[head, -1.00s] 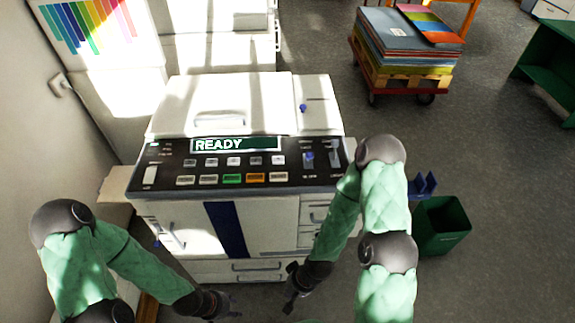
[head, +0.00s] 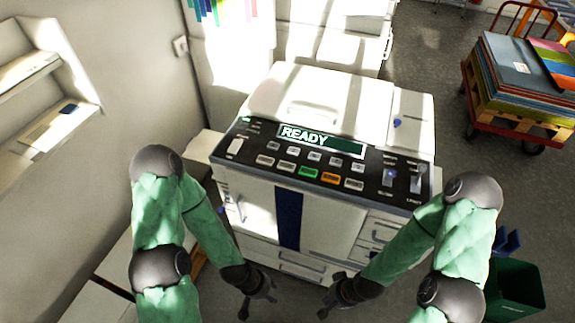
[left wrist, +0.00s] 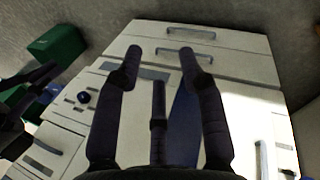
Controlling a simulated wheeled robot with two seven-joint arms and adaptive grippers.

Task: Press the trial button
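A white copier (head: 262,215) stands in front of me with a dark control panel (head: 252,147) on its top front edge. Its display (head: 321,140) reads READY. The panel has rows of light keys, a green key (head: 309,172) and an orange key (head: 330,178). Key labels are too small to read, so I cannot tell which is the trial button. My left gripper (head: 257,299) is open and empty, low before the copier's front, below the panel; it also shows open in the left wrist view (left wrist: 160,52). My right gripper (head: 330,294) looks open and empty, low before the front, right of the left one.
A cart (head: 508,127) with stacked coloured sheets stands at the back right. A green bin (head: 516,290) is right of the copier, beside my right arm. A wall with shelves (head: 60,125) is on the left. Grey floor is free between copier and cart.

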